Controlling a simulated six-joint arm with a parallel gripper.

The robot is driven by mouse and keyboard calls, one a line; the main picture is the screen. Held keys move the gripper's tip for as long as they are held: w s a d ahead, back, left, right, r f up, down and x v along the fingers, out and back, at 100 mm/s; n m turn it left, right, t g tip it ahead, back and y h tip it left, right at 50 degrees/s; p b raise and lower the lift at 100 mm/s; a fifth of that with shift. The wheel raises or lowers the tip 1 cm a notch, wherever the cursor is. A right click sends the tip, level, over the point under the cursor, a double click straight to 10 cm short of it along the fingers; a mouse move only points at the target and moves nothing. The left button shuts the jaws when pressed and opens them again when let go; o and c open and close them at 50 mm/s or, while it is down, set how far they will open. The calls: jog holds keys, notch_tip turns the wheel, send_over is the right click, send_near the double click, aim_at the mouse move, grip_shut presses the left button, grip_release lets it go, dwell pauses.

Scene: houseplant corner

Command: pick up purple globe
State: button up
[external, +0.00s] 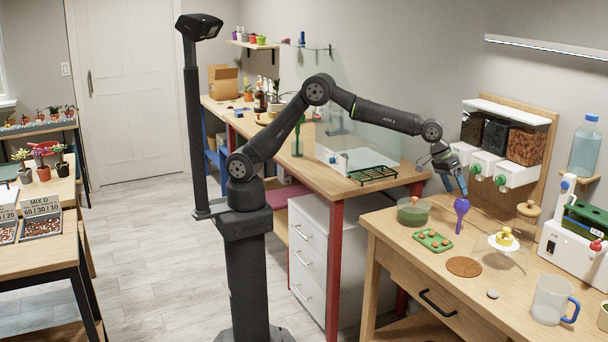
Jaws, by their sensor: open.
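The purple globe (462,207) is a small rounded bulb with a narrow stem pointing down. It stands upright over the wooden table at the right. My gripper (457,191) is open, just above and slightly left of the globe's top. The fingers point down toward it. Whether a fingertip touches the globe is too small to tell.
A green bowl (412,212) and a green tray with orange pieces (433,240) stand left of the globe. A yellow item on a white stand (504,240) is to the right. A brown disc (464,267), a clear mug (552,300) and dispensers (497,172) are nearby.

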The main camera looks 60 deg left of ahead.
aim_at(461, 218)
jog(key=shift+s+x, duration=0.15)
jog(key=shift+x, duration=1.85)
jog(key=shift+s+x, duration=0.1)
jog(key=shift+x, duration=1.85)
jog(key=shift+d, duration=0.1)
jog(key=c, duration=1.1)
